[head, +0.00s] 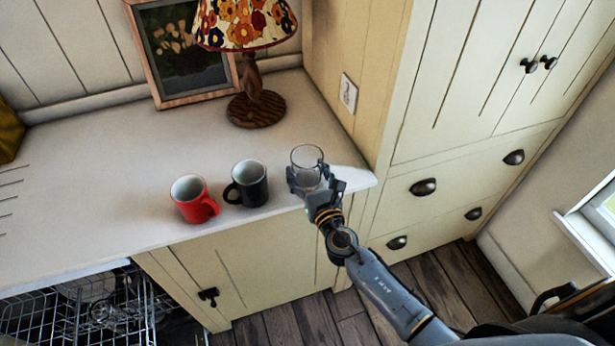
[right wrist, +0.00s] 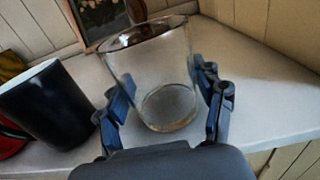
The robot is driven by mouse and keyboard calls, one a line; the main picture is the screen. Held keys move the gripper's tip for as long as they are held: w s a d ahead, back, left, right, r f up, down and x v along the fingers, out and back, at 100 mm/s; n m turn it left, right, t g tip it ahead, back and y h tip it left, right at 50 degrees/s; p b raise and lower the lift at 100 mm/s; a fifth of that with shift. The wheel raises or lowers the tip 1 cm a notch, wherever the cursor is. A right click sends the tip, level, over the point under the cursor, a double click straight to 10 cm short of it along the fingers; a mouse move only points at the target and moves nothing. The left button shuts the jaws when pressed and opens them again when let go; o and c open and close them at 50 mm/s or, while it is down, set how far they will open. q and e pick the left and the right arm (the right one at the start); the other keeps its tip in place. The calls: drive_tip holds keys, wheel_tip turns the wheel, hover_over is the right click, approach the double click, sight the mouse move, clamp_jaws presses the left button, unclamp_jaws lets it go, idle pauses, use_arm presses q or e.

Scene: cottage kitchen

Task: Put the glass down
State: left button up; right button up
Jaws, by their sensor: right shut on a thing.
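A clear drinking glass (head: 306,160) is upright at the right end of the white countertop (head: 110,160). My right gripper (head: 315,183) is shut around the glass, with one finger on each side. In the right wrist view, the glass (right wrist: 155,75) stands between the two blue-grey fingers of the gripper (right wrist: 168,108). I cannot tell whether its base touches the countertop. My left gripper is not in view.
A black mug (head: 249,186) stands just left of the glass, and a red mug (head: 193,198) left of that. A flowered lamp (head: 256,105) and a framed picture (head: 180,50) stand behind. The counter's front edge is close. An open dishwasher rack (head: 90,310) is below left.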

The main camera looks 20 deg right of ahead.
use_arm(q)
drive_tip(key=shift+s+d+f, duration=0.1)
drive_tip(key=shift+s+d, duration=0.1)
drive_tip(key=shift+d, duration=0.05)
use_arm(e)
drive_tip(key=shift+f, duration=0.1)
drive_tip(key=shift+f, duration=0.2)
drive_tip(key=o, duration=1.5)
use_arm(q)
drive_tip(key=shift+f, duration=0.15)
use_arm(e)
drive_tip(key=shift+r, duration=0.15)
drive_tip(key=shift+s, duration=0.15)
use_arm(q)
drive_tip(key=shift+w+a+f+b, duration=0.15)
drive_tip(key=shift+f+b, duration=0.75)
drive_tip(key=shift+b, duration=0.1)
use_arm(e)
drive_tip(key=shift+s+d, duration=0.2)
drive_tip(key=shift+s, duration=5.7)
